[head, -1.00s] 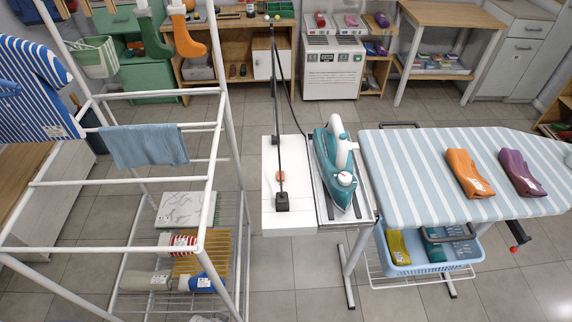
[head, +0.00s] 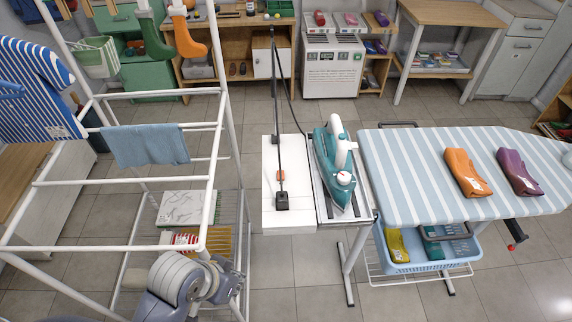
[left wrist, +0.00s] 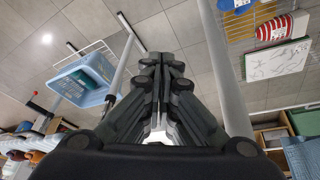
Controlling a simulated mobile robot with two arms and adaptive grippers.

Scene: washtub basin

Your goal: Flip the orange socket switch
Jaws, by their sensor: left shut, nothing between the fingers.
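The orange socket switch (head: 280,175) is on the white board (head: 300,222) left of the iron. A black plug (head: 282,201) with a cord sits just in front of it. The switch's tilt is too small to tell. My left arm (head: 180,278) comes in at the lower left, in front of the drying rack and well short of the switch. In the left wrist view, my left gripper (left wrist: 162,66) has its dark fingers together with nothing between them. The switch is not visible in that view. My right gripper is not in view.
The teal iron (head: 334,165) stands right of the white board, beside the striped ironing board (head: 400,180). The white drying rack (head: 120,182) stands close to my left arm. A blue basket (head: 400,268) hangs under the ironing board. Floor shows between rack and board.

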